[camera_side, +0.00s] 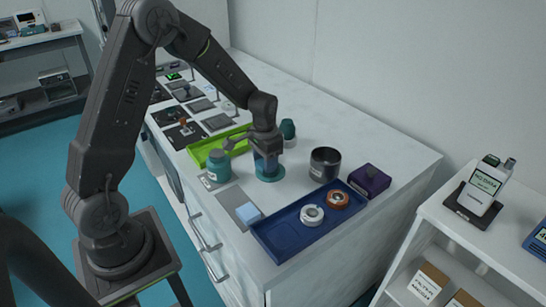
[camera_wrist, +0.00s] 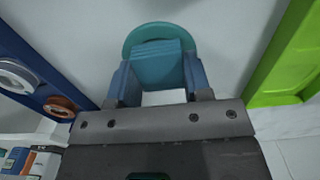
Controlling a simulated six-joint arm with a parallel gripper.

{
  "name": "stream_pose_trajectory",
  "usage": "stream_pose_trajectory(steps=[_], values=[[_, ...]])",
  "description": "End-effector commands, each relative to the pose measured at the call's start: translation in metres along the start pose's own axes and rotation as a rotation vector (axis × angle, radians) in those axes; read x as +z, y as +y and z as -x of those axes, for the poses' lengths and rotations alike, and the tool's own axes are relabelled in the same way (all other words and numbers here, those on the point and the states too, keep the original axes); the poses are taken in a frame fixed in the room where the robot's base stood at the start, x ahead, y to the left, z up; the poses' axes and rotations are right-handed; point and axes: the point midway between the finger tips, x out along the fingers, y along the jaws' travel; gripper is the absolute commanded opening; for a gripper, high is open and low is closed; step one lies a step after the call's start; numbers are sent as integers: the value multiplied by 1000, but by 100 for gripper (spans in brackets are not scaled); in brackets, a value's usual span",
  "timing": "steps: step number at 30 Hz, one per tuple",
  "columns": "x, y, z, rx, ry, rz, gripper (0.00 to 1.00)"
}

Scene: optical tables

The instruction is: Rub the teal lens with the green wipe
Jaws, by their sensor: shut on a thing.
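The teal lens (camera_side: 277,177) is a round disc on the white table top, directly under my gripper (camera_side: 267,160) in the side view. In the wrist view the teal lens (camera_wrist: 155,29) shows as a rounded rim just beyond the fingertips. My gripper (camera_wrist: 157,75) points down, its blue fingers shut on a folded blue-teal piece (camera_wrist: 157,50), which looks like the green wipe. The piece is over the lens and covers part of it. I cannot tell whether they touch.
A lime green tray (camera_side: 199,152) lies behind and left. A blue tray (camera_side: 270,238) with two ring-shaped parts is in front. A teal jar (camera_side: 218,167), dark cup (camera_side: 325,164) and purple box (camera_side: 369,180) stand close by. A pale blue square (camera_side: 248,212) lies on a grey pad.

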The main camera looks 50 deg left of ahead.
Motion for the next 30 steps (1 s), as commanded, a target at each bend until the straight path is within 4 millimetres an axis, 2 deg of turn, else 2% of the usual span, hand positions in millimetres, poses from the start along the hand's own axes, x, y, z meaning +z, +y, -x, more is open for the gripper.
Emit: stream_pose_trajectory(steps=[2, 15, 17, 18, 30], values=[[6, -1, 0, 0, -4, 1, 23], [-36, 9, -2, 1, -3, -3, 23], [-34, 8, 3, 0, -2, -1, 23], [-35, 8, 15, -1, 3, -1, 23], [-34, 8, 50, 0, 0, -1, 23]])
